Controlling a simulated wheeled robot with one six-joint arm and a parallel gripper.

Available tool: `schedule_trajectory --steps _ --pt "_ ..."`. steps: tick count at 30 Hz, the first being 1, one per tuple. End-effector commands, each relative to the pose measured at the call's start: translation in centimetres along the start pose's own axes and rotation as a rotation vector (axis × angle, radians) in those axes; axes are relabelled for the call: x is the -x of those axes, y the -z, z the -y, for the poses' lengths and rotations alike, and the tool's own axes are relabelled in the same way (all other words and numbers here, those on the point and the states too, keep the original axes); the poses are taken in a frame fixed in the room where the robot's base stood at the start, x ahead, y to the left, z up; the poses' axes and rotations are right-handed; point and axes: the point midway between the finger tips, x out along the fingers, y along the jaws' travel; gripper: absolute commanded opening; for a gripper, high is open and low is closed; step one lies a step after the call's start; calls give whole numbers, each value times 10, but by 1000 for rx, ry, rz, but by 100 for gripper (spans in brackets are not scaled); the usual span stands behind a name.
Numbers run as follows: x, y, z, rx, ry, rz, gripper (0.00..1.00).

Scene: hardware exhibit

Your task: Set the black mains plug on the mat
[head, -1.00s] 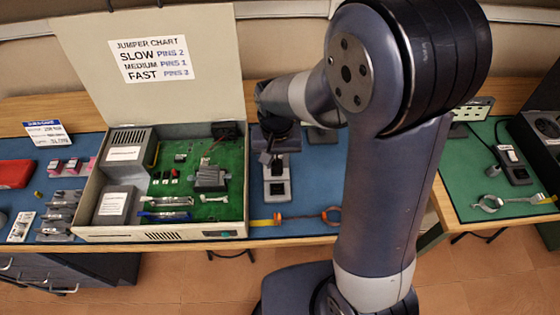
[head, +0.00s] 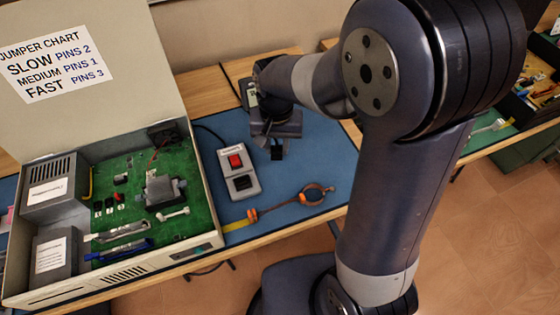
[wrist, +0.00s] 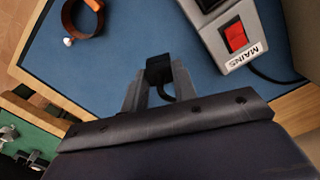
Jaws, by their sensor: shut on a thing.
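My gripper (wrist: 158,85) is shut on the black mains plug (wrist: 158,68), a small dark block between the fingertips with a short dark loop behind it. The plug also shows below the gripper in the head view (head: 277,153). It is over the blue mat (head: 300,168), right of the grey mains box; I cannot tell whether it touches the mat. The mains box (head: 239,172) has a red switch (head: 235,161) and a dark socket area with no plug seen in it. In the wrist view the mat (wrist: 110,50) lies around the plug.
A ring-shaped band with orange parts (head: 312,195) lies near the mat's front edge. The open case with a green circuit board (head: 130,175) stands at the left. A black cable (head: 208,130) runs behind the mains box. Bare mat lies between plug and band.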

Motion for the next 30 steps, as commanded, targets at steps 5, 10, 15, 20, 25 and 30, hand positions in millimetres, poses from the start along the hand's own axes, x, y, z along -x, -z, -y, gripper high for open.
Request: schedule_trajectory --steps 5,10,15,20,25,30 --pt "-21 0 0 0 -1 1 14" --pt "-44 0 0 1 -1 3 14" --pt "-58 0 0 1 0 -1 14" --pt "-58 0 0 1 1 -2 14" --pt "-62 0 0 1 1 -1 14" --pt "-61 0 0 1 1 -1 38"
